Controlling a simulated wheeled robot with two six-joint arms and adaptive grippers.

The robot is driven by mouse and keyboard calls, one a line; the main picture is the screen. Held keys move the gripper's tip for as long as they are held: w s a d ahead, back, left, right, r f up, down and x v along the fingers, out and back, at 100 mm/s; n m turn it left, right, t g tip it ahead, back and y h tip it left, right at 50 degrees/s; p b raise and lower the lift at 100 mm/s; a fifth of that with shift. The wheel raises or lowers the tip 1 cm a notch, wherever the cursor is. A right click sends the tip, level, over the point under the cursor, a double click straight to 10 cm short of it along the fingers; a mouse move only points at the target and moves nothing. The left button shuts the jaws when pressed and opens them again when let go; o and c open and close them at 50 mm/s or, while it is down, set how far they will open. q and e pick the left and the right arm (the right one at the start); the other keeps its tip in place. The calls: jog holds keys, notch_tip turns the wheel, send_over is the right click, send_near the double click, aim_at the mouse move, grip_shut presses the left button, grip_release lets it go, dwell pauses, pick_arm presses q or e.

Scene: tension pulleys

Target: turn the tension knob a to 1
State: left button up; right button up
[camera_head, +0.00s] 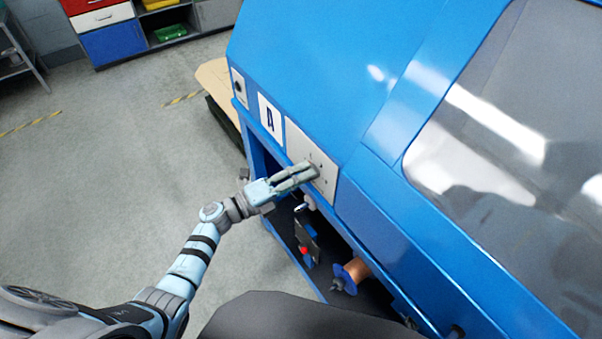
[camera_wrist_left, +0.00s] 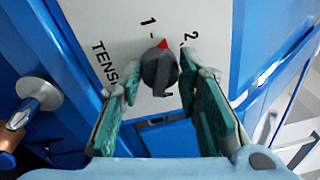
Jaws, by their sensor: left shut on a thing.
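The tension knob (camera_wrist_left: 158,70) is dark grey with a red pointer mark, on a white plate printed "TENSI…", 1 and 2. The red mark sits between the 1 and the 2, a little to the right of the tick under the 1. In the head view the white plate (camera_head: 301,145) is on the blue machine beside a label "A", and my fingers hide most of the knob. My left gripper (camera_head: 311,174) reaches the plate; in the left wrist view its green-padded fingers (camera_wrist_left: 160,85) are on either side of the knob, shut on it. My right gripper is not in view.
The blue machine (camera_head: 310,60) fills the right side. Below the plate is an open bay with a copper-coloured spool (camera_head: 355,270) and a red-tipped part (camera_head: 304,250). A black knob (camera_head: 239,88) is left of the label. The floor at left is clear.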

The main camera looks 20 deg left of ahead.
pick_arm(q)
jog(key=n+p, duration=0.1)
jog(key=n, duration=0.4)
jog(key=shift+f+t, duration=0.1)
jog(key=shift+t, duration=0.3)
jog(key=o, duration=1.1)
jog(key=shift+o, duration=0.2)
jog(key=v, duration=1.2)
